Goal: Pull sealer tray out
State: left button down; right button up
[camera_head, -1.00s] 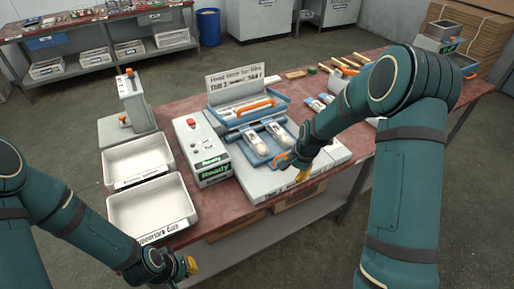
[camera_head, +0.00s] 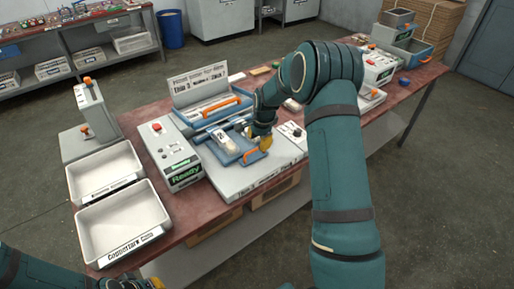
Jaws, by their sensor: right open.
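The sealer (camera_head: 232,183) is a pale grey machine on the red-brown bench, with a raised lid carrying an orange bar handle (camera_head: 222,107). Its blue sealer tray (camera_head: 217,155) holds a white packet (camera_head: 227,142) and has an orange handle (camera_head: 253,157) at its front right edge. My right gripper (camera_head: 263,142), with yellow fingertips, is open just above and behind that handle and hides part of the tray. I cannot tell whether it touches the handle. My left gripper (camera_head: 151,284) is at the bottom edge, partly cut off, away from the sealer.
A control box (camera_head: 168,152) reading "Ready" stands left of the sealer. Two white bins (camera_head: 122,225) sit at the bench's left end, with a grey press (camera_head: 90,112) behind them. More machines (camera_head: 377,66) stand at the far right end. Floor lies open in front of the bench.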

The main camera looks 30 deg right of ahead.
aim_at(257, 148)
jog(key=shift+w+f, duration=0.2)
jog(key=shift+f, duration=0.85)
jog(key=shift+w+f, duration=0.2)
jog(key=shift+f, duration=0.85)
grip_shut()
